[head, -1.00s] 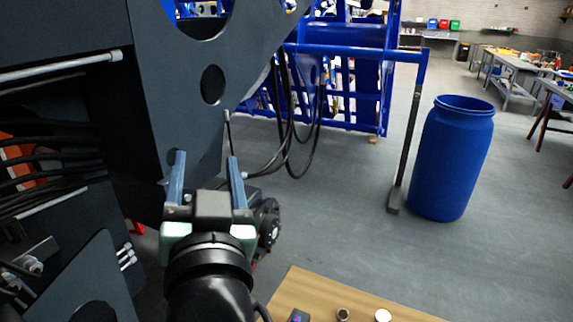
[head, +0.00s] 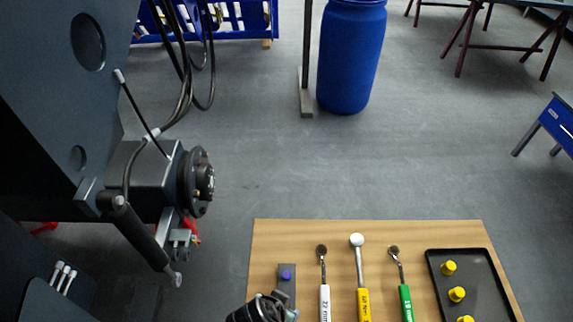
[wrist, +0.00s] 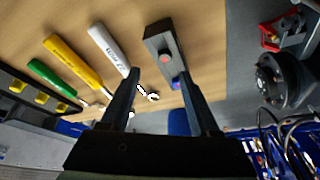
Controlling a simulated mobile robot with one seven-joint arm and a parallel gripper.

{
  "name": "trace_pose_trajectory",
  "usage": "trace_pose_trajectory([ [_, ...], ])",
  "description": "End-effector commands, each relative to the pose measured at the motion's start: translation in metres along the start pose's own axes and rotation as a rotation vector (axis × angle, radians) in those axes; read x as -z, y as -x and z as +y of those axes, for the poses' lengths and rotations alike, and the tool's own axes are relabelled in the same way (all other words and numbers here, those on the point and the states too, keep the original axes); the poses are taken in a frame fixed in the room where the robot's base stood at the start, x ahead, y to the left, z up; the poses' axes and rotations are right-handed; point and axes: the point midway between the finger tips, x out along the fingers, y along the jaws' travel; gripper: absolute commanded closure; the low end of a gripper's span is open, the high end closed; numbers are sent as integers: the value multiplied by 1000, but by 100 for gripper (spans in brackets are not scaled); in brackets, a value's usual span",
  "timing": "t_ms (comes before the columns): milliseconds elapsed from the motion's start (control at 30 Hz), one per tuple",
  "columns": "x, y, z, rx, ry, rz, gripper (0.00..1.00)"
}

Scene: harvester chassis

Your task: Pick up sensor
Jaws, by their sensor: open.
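A dark grey block, which I take to be the sensor (head: 287,271), lies at the left of the wooden table, with a blue round part on top. In the wrist view the sensor (wrist: 156,38) shows a red and a blue round part and lies beyond and between my fingertips. My gripper (wrist: 160,74) is open, with nothing between its fingers.
On the wooden table (head: 400,232), right of the sensor, lie white (head: 325,300), yellow (head: 363,300) and green (head: 406,300) handled wrenches. A black tray (head: 433,262) holds yellow parts. The dark chassis (head: 60,100) with a round hub (head: 197,182) stands at left. A blue barrel (head: 348,60) stands behind.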

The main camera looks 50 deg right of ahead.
Motion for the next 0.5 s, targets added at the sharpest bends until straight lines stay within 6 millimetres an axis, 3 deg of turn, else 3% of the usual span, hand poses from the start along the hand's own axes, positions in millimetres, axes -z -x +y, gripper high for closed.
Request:
trace_pose_trajectory([
  [267,0,-16,-1,2,0,0,38],
  [500,-3,-43,-5,0,1,-1,38],
])
